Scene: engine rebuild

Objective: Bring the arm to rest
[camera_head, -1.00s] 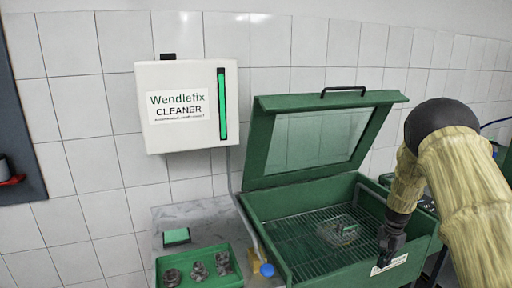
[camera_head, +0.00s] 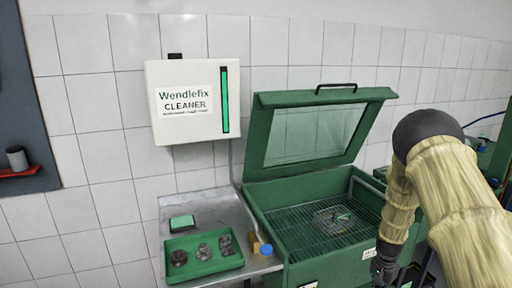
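My arm comes in from the right in a pale yellow sleeve. My gripper (camera_head: 381,272) points down at the front right of the green washer cabinet (camera_head: 276,262), at the bottom of the view. Its fingertips are too small and dark to tell whether they are open or shut, and I cannot tell whether it touches the cabinet. A clear and metallic part (camera_head: 335,217) lies on the wire rack inside the cabinet, apart from my gripper. The cabinet's windowed lid (camera_head: 311,135) stands open.
A green tray (camera_head: 185,267) with several dark metal parts sits on the metal bench (camera_head: 222,208) at left. A green-topped pad (camera_head: 182,223) and a blue-capped item (camera_head: 265,249) are near it. A Wendlefix cleaner box (camera_head: 186,130) hangs on the tiled wall.

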